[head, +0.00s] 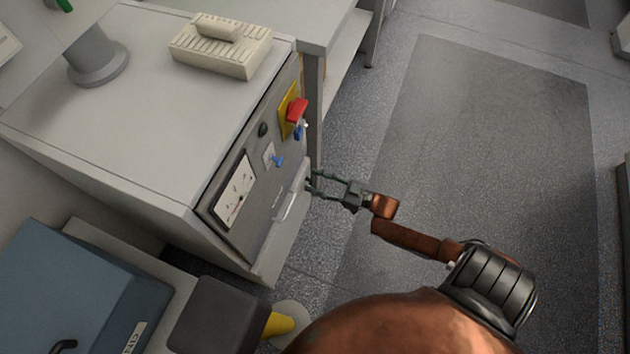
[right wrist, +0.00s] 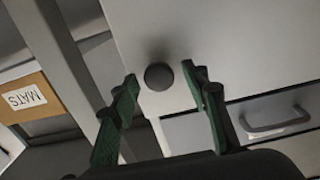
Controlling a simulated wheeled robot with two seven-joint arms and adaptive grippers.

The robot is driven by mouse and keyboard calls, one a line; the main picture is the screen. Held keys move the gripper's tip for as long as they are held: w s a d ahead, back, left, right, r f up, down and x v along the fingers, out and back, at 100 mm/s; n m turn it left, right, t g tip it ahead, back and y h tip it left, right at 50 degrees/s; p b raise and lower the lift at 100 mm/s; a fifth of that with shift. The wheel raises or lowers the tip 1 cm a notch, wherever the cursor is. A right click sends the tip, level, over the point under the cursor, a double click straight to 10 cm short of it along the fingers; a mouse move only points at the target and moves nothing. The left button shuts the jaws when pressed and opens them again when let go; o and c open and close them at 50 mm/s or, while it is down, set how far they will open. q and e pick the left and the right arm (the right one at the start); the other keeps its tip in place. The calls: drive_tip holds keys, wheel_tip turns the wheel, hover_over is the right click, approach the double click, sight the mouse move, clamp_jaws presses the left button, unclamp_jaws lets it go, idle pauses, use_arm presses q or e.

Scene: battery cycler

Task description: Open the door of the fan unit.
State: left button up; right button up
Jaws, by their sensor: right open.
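The fan unit (head: 120,150) is a pale grey cabinet at the left in the head view, with a dark control panel (head: 243,197) on its front. In the right wrist view, a pale flat front, seemingly the door (right wrist: 215,35), carries a round dark knob (right wrist: 158,76). My right gripper (head: 309,183) is open at the cabinet's front, below the panel. In the right wrist view, the open fingers (right wrist: 159,74) appear on either side of the knob; I cannot tell whether they reach around it. The door shows no clear gap. My left gripper is not in view.
A red button (head: 297,110) and blue switches stick out from the panel above my gripper. A drawer handle (right wrist: 275,122) and a box labelled MATS (right wrist: 25,97) show in the wrist view. A blue case (head: 70,290) stands at lower left. The floor (head: 480,130) at right is clear.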

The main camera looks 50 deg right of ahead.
clamp_jaws()
idle(0.5)
